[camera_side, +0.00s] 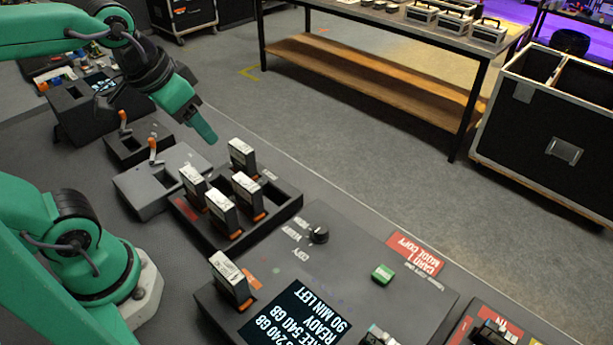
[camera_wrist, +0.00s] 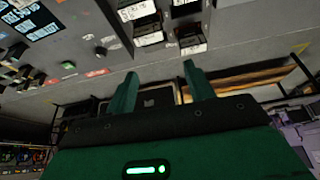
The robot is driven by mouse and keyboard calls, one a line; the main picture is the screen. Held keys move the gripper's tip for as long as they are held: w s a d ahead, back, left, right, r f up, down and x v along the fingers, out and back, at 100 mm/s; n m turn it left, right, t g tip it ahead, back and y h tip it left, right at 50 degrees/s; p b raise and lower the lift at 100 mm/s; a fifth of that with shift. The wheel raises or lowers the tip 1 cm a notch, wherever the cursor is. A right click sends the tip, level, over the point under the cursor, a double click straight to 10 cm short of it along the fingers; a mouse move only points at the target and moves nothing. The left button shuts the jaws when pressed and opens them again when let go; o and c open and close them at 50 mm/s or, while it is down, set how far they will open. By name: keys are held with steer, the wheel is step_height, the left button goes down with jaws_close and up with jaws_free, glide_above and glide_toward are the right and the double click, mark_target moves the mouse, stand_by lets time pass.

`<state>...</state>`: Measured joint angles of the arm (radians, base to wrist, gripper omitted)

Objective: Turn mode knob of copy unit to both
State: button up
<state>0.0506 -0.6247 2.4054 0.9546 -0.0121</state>
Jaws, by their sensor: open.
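The copy unit (camera_side: 345,262) is a dark panel with a lit screen (camera_side: 292,315), at the lower middle of the side view. Its black round mode knob (camera_side: 318,234) stands near the far edge, with small upside-down labels on its left. I cannot tell which label the knob points to. The knob also shows small in the wrist view (camera_wrist: 100,50), at the upper left. My gripper (camera_side: 207,132) is open and empty, in the air above and left of the knob, well apart from it. Its two green fingers are spread in the wrist view (camera_wrist: 159,73).
A tray (camera_side: 282,200) with several upright cards stands left of the knob. Another card (camera_side: 230,276) stands in the copy unit's near left slot. A green button (camera_side: 383,272) is right of the knob. A grey box (camera_side: 145,190) with an orange lever lies below my gripper.

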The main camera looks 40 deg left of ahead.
steer(key=w+d+m+g, duration=0.1)
steer(key=w+d+g, duration=0.1)
steer(key=w+d, duration=0.25)
steer(key=m+g+y, duration=0.2)
steer(key=m+g, duration=0.1)
steer(key=g, duration=0.3)
glide_toward(321, 227)
steer(key=shift+w+f, duration=0.1)
steer(key=shift+f, duration=0.45)
steer(key=shift+f, duration=0.1)
steer(key=shift+s+x, duration=0.15)
steer(key=shift+x, duration=1.75)
steer(key=shift+s+x, duration=0.15)
steer(key=shift+x, duration=1.8)
steer(key=shift+a, duration=0.1)
steer(key=c, duration=1)
